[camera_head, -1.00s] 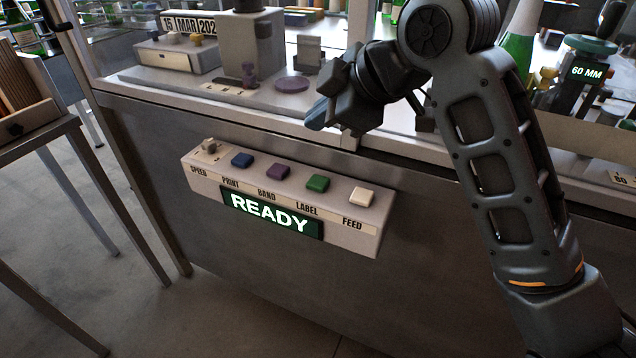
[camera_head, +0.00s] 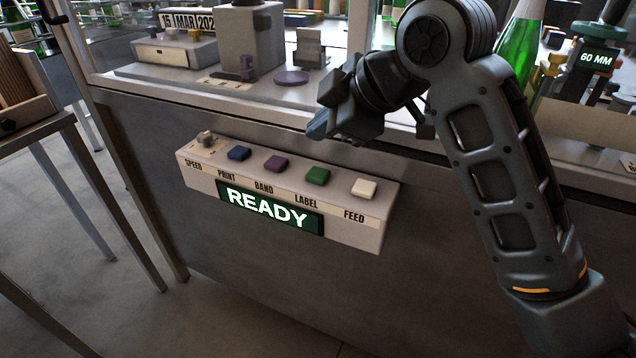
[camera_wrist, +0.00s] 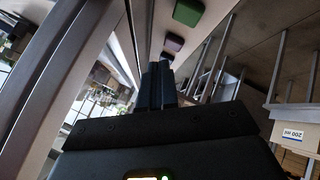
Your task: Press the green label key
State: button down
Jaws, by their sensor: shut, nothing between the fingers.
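The green LABEL key (camera_head: 317,176) is on the white control box (camera_head: 385,205) fixed to the front of the machine. It also shows in the wrist view (camera_wrist: 188,12) near the top, beyond my fingertips, with the purple key (camera_wrist: 174,43) beside it. My gripper (camera_head: 318,125) is shut and empty. In the head view it appears above the green key, apart from it. In the wrist view its dark fingers (camera_wrist: 160,75) point towards the row of keys. The key does not look covered by the gripper.
Blue PRINT (camera_head: 239,153), purple BAND (camera_head: 276,163) and cream FEED (camera_head: 364,187) keys flank the green one. A SPEED knob (camera_head: 205,138) is at the left end. The green display (camera_head: 268,208) reads READY. The machine's bench edge (camera_head: 230,112) runs above the box.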

aim_at(322, 175)
jog(key=shift+f+b, duration=1.1)
jog(key=shift+f, duration=1.2)
jog(key=shift+f, duration=0.15)
jog(key=shift+f, duration=0.25)
jog(key=shift+f, duration=0.5)
dwell(0.8)
jog(key=shift+r, duration=0.15)
jog(key=shift+r+p, duration=0.6)
jog(key=shift+r, duration=0.2)
jog(key=shift+r, duration=0.15)
notch_tip(322, 175, up, 5)
jog(key=p, duration=0.4)
